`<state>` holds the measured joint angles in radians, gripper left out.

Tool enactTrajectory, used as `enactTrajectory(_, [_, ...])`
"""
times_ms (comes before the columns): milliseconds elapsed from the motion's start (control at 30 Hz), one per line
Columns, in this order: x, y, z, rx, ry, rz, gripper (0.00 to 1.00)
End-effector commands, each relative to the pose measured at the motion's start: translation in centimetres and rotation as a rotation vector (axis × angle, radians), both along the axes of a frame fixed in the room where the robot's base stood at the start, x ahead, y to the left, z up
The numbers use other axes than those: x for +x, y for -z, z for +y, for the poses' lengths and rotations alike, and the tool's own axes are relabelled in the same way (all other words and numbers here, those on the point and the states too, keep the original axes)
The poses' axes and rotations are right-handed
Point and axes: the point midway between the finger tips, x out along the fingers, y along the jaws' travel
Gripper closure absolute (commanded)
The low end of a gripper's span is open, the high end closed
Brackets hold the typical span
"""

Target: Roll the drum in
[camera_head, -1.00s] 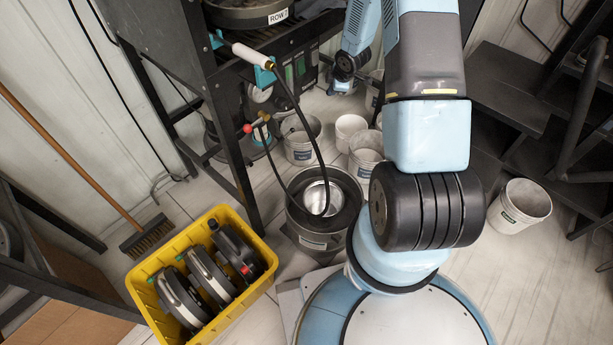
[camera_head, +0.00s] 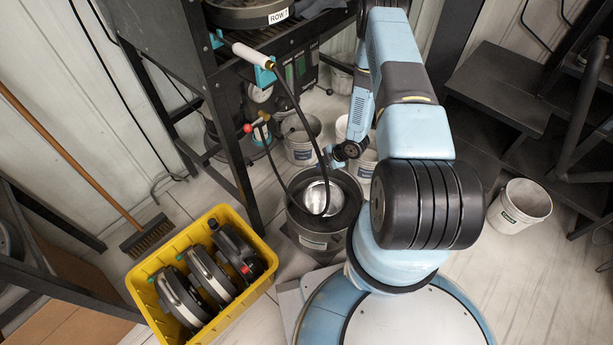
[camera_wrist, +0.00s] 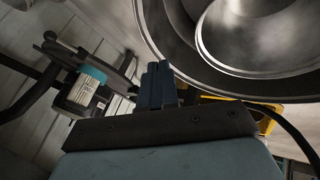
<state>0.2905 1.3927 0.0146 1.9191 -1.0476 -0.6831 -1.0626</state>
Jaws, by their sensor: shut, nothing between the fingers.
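No part is marked as a drum. The dark round housing labelled ROW (camera_head: 245,14) sits on top of the black stand, cut by the top edge. A grey metal bucket (camera_head: 314,243) stands on the floor with a shiny bowl (camera_head: 322,197) in it. Its round rim fills the upper right of the wrist view (camera_wrist: 170,55). My gripper (camera_wrist: 157,85) is shut and empty, its blue fingers side by side close to that rim; contact cannot be told. In the head view it is near the bucket's back edge, partly hidden by the arm and hose.
A black hose (camera_head: 290,95) with a white handle (camera_head: 250,56) hangs from the stand into the bucket. A yellow crate (camera_head: 252,296) holds several disc-shaped meters at the left. White pails (camera_head: 300,150) stand behind, another (camera_head: 518,205) at right. A broom (camera_head: 147,235) leans left.

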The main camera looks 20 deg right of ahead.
Motion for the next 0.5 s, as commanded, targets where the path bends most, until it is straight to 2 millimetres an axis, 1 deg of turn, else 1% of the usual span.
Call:
enactTrajectory(33, [-0.4, 0.5, 0.2, 0.008, -0.007, -0.001, 1.00])
enactTrajectory(100, [-0.8, 1.0, 0.4, 0.015, -0.015, -0.002, 1.00])
enactTrajectory(200, [-0.9, 1.5, 0.7, 0.021, -0.021, -0.004, 1.00])
enactTrajectory(367, [-0.4, 2.9, 1.6, 0.022, -0.021, -0.004, 1.00])
enactTrajectory(500, [0.3, 4.7, 2.8, 0.021, -0.022, -0.004, 1.00])
